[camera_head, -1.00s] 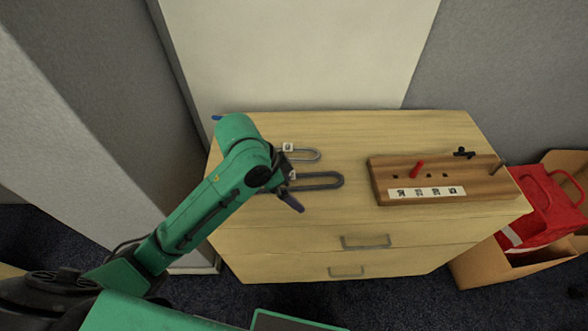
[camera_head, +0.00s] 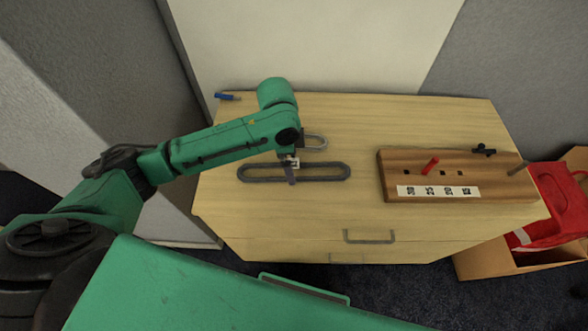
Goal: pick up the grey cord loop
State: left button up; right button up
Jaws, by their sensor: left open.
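A long dark grey loop (camera_head: 346,172) lies flat on the wooden cabinet top, left of centre. A shorter, lighter grey loop (camera_head: 325,141) lies just behind it, its left part hidden by my arm. My left gripper (camera_head: 291,174) is open and points down over the middle of the dark loop. Its fingers overlap the loop in the picture; I cannot tell whether they touch it or straddle a strand. A small white patch shows by the fingers. My right gripper is not in view.
A wooden board (camera_head: 395,172) with a red peg (camera_head: 430,166), dark pegs and a white label strip stands to the right. A blue item (camera_head: 228,97) lies at the back left corner. A cardboard box (camera_head: 490,262) with a red bag (camera_head: 560,207) stands right of the cabinet.

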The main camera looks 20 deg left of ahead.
pick_arm(q)
jog(key=shift+d+f, duration=0.1)
jog(key=shift+f, duration=0.95)
jog(key=c, duration=1.3)
jog(key=shift+r, duration=0.15)
